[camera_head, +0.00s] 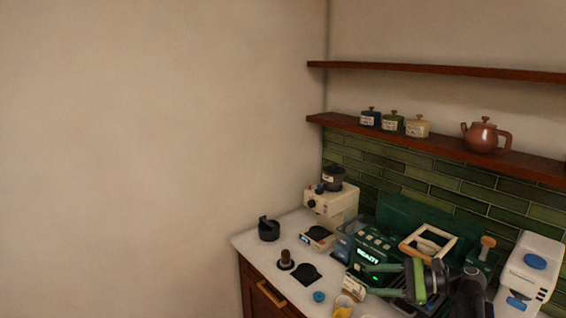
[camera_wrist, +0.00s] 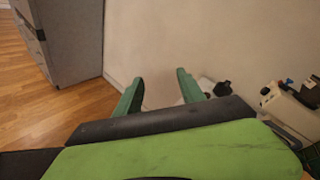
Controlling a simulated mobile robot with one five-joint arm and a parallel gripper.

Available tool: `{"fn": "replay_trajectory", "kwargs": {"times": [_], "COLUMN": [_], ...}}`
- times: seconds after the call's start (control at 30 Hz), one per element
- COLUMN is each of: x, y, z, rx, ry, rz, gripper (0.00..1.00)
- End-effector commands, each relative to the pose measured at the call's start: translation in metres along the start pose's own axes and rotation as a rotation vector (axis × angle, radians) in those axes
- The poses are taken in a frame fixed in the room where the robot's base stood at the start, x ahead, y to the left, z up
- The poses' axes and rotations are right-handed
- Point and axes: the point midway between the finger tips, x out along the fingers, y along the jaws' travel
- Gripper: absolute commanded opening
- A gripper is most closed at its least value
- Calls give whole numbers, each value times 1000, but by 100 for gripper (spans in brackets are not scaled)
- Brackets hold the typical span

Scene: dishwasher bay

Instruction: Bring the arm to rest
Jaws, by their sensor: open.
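My gripper (camera_head: 374,279) shows in the head view at the lower right, in front of the counter machines, with its green fingers pointing left. In the wrist view its two green fingers (camera_wrist: 157,95) stand wide apart with nothing between them. The green body of my gripper fills the bottom of that view. My dark arm links reach in from the lower right of the head view. They hide part of the counter and the machine behind.
The white counter (camera_head: 262,244) holds a cream grinder (camera_head: 333,203), a green machine with a lit display (camera_head: 369,256), a black pitcher (camera_head: 268,229) and a yellow cup (camera_head: 343,306). A white machine (camera_head: 532,270) stands at right. A grey cabinet (camera_wrist: 75,40) stands on open wooden floor.

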Motion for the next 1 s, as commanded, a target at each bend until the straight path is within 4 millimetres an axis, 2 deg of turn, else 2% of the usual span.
{"fn": "replay_trajectory", "kwargs": {"times": [0.03, 0.1, 0.2, 0.3, 0.37, 0.43, 0.5, 0.57, 0.6, 0.73, 0.83, 1.0], "x": [48, 100, 159, 200, 215, 219, 210, 192, 176, 139, 138, 139], "y": [22, 51, 97, 142, 167, 189, 199, 199, 196, 186, 182, 182], "z": [-8, -17, -31, -48, -61, -77, -93, -108, -117, -138, -141, -140], "rx": [-27, -81, -195, -349, -463, -602, -732, -828, -884, -1055, -1136, -1156], "ry": [17, 62, 136, 218, 270, 333, 394, 446, 480, 527, 494, 477], "rz": [97, 227, 417, 611, 731, 870, 995, 1091, 1151, 1333, 1381, 1388], "gripper": [47, 47, 47, 47, 47, 47, 47, 47, 47, 47, 47, 47]}}
